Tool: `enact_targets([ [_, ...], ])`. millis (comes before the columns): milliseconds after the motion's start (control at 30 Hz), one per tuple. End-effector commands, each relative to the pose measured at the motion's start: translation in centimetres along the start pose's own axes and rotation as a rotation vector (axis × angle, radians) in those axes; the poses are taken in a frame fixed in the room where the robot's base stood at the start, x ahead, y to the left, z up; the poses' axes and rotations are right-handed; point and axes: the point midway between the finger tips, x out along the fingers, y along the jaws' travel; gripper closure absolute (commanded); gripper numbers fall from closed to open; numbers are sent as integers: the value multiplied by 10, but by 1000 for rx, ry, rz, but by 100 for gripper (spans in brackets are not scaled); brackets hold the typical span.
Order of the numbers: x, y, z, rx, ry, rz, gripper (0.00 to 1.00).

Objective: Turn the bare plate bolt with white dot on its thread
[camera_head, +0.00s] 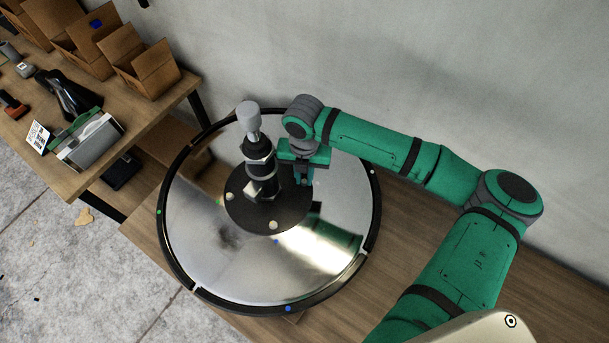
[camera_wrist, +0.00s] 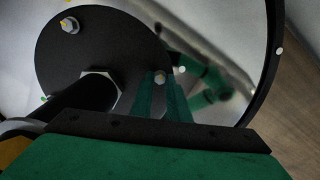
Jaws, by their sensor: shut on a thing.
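A round black plate (camera_head: 240,214) sits in the middle of a shiny round metal base (camera_head: 195,245). My gripper (camera_head: 303,181) points down at the plate's right edge, beside the central column. In the wrist view its two teal fingers (camera_wrist: 160,92) are shut on a plate bolt (camera_wrist: 160,76) with a hex head or nut. The head view hides this bolt behind my gripper.
The black column (camera_head: 259,150) with a grey cap (camera_head: 248,113) rises close to my gripper's left. Two other bolts (camera_head: 273,225) (camera_head: 230,196) show on the plate. Small coloured dots mark the dark rim. A wooden table (camera_head: 60,165) with open boxes (camera_head: 147,68) is at left; a wall is behind.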

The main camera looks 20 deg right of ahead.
Motion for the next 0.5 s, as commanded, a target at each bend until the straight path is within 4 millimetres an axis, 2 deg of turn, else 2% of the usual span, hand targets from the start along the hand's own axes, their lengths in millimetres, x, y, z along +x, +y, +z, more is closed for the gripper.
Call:
enact_targets([
  [500, -1, 0, 1, 490, -2, 1, 100],
])
